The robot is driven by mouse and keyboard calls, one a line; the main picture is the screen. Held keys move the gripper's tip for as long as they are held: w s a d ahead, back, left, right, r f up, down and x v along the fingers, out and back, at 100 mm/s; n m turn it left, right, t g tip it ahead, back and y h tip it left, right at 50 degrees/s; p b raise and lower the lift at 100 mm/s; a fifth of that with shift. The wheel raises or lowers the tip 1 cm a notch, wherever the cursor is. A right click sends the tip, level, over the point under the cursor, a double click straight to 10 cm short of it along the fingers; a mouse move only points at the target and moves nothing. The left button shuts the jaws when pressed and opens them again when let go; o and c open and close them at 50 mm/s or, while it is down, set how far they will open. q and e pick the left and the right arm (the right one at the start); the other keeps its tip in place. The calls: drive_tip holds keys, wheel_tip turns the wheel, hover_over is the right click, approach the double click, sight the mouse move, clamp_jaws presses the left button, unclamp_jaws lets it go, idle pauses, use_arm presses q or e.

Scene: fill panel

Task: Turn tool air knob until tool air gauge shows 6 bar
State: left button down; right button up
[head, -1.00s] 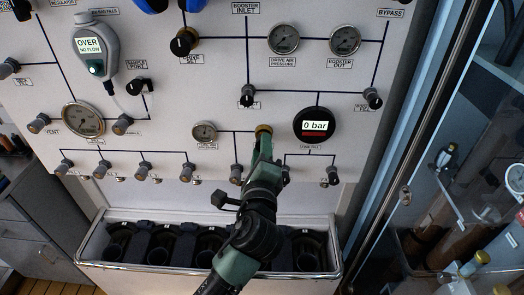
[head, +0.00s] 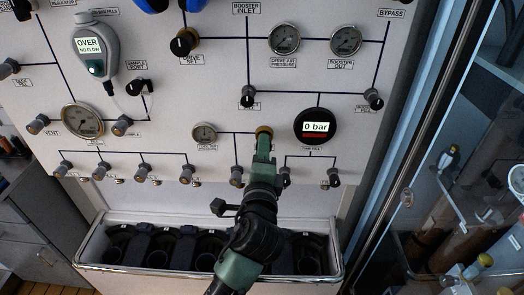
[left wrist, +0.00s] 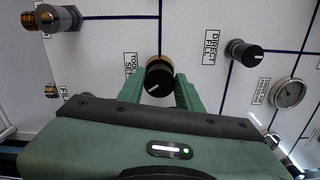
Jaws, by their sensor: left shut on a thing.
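The tool air knob (head: 264,131), a dark knob with a brass collar, sits on the panel right of the tool air gauge (head: 204,133). That small round gauge is too small to read. My left gripper (head: 263,146) reaches the knob from below and is shut on it. In the left wrist view the black knob (left wrist: 158,80) with a white pointer line is between the two green fingers (left wrist: 159,92), beside a "TOOL SET" label. My right gripper is not in view.
A digital gauge (head: 317,127) reading 0 bar is right of the knob. The direct fill knob (head: 248,97) is above, and a row of small knobs (head: 186,174) runs below left. A metal-rimmed bin (head: 90,262) stands beneath the panel. A glass door (head: 425,160) is at right.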

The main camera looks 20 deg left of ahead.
use_arm(q)
drive_tip(key=c, duration=1)
unclamp_jaws()
drive_tip(key=shift+f, duration=0.1)
drive_tip(key=shift+o, duration=0.2)
drive_tip(key=b+v, duration=0.2)
drive_tip(key=v, duration=0.6)
drive_tip(key=shift+w, duration=0.1)
drive_tip(key=shift+c, duration=0.2)
idle(0.6)
